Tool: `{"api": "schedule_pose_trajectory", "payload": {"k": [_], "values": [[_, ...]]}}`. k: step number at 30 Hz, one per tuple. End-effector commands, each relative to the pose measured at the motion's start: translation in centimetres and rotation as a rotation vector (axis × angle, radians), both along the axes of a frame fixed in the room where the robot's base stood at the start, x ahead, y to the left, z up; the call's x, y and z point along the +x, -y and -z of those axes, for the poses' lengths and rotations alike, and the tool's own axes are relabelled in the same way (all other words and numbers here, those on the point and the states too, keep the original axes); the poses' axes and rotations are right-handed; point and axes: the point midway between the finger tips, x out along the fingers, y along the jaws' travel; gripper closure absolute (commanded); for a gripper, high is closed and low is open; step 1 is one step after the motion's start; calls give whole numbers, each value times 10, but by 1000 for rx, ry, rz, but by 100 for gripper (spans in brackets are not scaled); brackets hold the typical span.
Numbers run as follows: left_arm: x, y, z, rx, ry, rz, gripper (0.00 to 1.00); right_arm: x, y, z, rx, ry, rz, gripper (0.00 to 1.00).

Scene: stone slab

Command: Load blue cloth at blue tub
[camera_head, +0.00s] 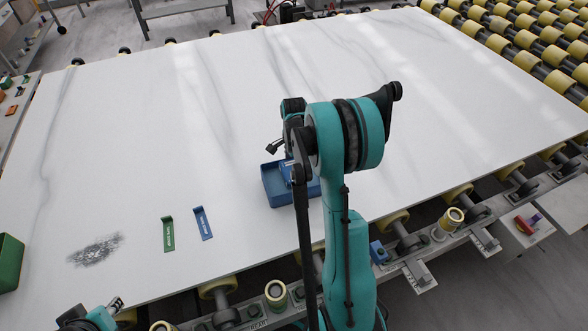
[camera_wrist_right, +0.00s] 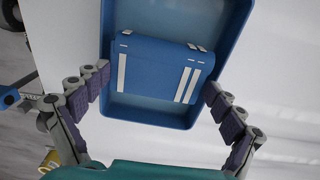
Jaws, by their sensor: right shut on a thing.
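The blue tub (camera_head: 270,187) stands on the slab near its front edge, partly hidden behind my right arm. The blue cloth (camera_wrist_right: 158,68), a folded block with white stripes, appears within the tub's rim (camera_wrist_right: 110,107) in the right wrist view. A bit of cloth (camera_head: 287,170) shows in the head view. My right gripper (camera_wrist_right: 158,92) is shut on the cloth, one finger at each side. Whether the cloth touches the tub floor is unclear. My left gripper (camera_head: 112,307) is at the bottom left, away from the tub; its jaw opening is unclear.
A green label (camera_head: 168,234) and a blue label (camera_head: 203,223) lie left of the tub. A dark smudge (camera_head: 95,250) marks the slab. A green tub (camera_head: 9,263) stands at the left edge. Rollers line the slab's front. The slab's middle is clear.

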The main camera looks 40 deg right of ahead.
Motion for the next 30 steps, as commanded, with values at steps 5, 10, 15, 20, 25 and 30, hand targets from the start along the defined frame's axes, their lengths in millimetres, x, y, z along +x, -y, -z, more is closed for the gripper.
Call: {"api": "schedule_pose_trajectory", "payload": {"k": [5, 10, 15, 20, 25, 30], "values": [[0, 0, -13, 0, 0, 0, 70, 0, 0, -18, 0, 0, 0, 29], [0, 0, -22, 0, 0, 0, 70, 0, 0, -32, 0, 0, 0, 29], [0, 0, -29, 0, 0, 0, 70, 0, 0, -44, 0, 0, 0, 29], [0, 0, -28, 0, 0, 0, 70, 0, 0, -44, 0, 0, 0, 29], [0, 0, -28, 0, 0, 0, 70, 0, 0, -44, 0, 0, 0, 29], [0, 0, -28, 0, 0, 0, 70, 0, 0, -44, 0, 0, 0, 29]]}}
